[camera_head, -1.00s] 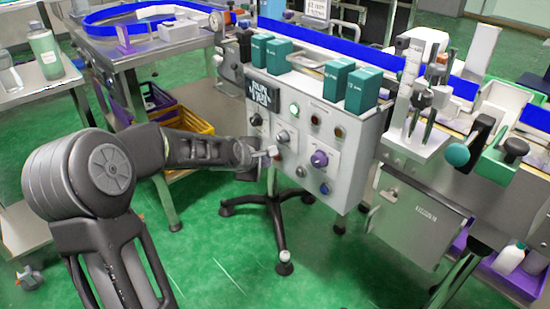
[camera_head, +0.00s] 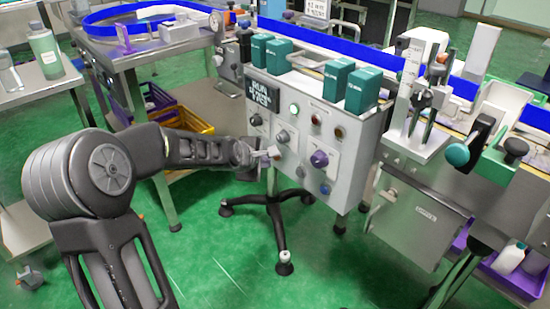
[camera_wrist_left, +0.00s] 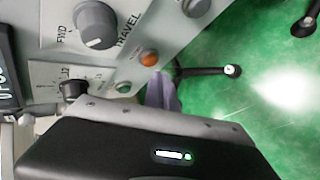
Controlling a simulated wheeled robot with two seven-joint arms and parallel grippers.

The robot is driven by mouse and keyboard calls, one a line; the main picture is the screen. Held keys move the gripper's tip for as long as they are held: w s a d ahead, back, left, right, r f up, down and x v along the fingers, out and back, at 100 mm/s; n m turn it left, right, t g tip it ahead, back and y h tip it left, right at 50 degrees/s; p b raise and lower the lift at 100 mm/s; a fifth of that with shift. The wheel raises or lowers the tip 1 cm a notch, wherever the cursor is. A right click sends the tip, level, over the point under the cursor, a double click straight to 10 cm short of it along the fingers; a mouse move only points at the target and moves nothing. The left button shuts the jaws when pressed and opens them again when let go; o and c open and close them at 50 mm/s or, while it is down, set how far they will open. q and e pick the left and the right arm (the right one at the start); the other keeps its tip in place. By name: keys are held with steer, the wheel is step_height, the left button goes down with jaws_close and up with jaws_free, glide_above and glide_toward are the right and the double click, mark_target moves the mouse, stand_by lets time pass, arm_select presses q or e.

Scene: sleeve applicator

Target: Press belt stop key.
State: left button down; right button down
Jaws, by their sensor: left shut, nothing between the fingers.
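The grey control box (camera_head: 345,188) stands on a dark pedestal in the middle of the head view. A small red-orange button (camera_head: 274,152) sits low on its left side, and it shows lit orange in the left wrist view (camera_wrist_left: 149,57). A green button (camera_wrist_left: 123,88) is beside it. No legible label marks either as the belt stop key. My left gripper (camera_head: 262,155) is shut and empty, with its tips close to the red-orange button. Its grey-purple fingers (camera_wrist_left: 162,92) show just below that button in the wrist view; I cannot tell whether they touch it. My right gripper is out of view.
Green boxes (camera_head: 362,90) stand on the control box. The green floor below is clear around the pedestal feet.

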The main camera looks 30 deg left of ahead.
arm_select(q)
steer(key=shift+w+d, duration=0.1)
steer(key=shift+w, duration=0.3)
steer(key=shift+w+d+p, duration=0.15)
steer(key=shift+w+p, duration=0.25)
steer(key=shift+p, duration=0.3)
stand_by(0.4)
stand_by(0.3)
steer(key=b, duration=0.1)
steer(key=s+b, duration=0.1)
steer(key=shift+s+a+b, duration=0.25)
steer(key=shift+s+b, duration=0.05)
steer(key=shift+b, duration=0.05)
stand_by(0.4)
steer(key=s+b, duration=0.2)
steer(key=b, duration=0.2)
steer(key=s+a+b, duration=0.1)
steer(key=s+b, duration=0.1)
steer(key=b, duration=0.2)
steer(key=shift+s+a, duration=0.2)
steer(key=shift+s, duration=0.2)
